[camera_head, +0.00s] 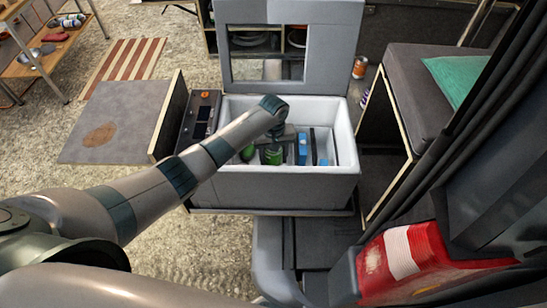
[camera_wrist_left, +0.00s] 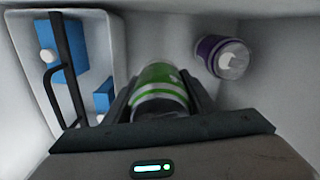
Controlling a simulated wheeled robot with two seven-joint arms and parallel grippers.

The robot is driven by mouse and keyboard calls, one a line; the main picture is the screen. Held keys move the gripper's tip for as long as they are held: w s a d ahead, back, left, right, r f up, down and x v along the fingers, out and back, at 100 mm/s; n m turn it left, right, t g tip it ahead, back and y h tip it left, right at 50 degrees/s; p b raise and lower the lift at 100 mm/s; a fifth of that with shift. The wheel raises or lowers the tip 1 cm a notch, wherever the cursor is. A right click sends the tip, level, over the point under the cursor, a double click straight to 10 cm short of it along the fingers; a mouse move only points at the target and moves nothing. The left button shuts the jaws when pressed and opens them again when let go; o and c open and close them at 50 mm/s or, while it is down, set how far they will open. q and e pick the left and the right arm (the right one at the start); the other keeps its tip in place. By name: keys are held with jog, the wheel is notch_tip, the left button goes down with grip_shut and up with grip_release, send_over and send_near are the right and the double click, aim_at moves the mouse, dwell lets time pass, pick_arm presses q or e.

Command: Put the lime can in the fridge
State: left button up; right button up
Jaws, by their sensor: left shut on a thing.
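The lime can (camera_wrist_left: 160,92), green with a pale band, is between the fingers of my left gripper (camera_wrist_left: 158,100) in the left wrist view. The gripper is shut on it. In the head view my left arm reaches over the open fridge box (camera_head: 290,190), and the left gripper (camera_head: 274,143) points down inside it with the green can (camera_head: 272,156) below. Whether the can touches the fridge floor cannot be told. My right gripper is not in view.
A tray (camera_wrist_left: 112,40) with a dark handle and blue packs (camera_wrist_left: 62,50) is on the other side. The fridge lid (camera_head: 290,15) stands open behind. A padded bench (camera_head: 410,85) is to the right.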

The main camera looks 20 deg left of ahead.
pick_arm(q)
notch_tip(320, 180, down, 3)
jog(key=shift+r+b, duration=0.1)
jog(key=shift+b, duration=1.1)
jog(key=shift+f+b, duration=0.8)
jog(key=shift+f, duration=1.5)
jog(key=o, duration=1.4)
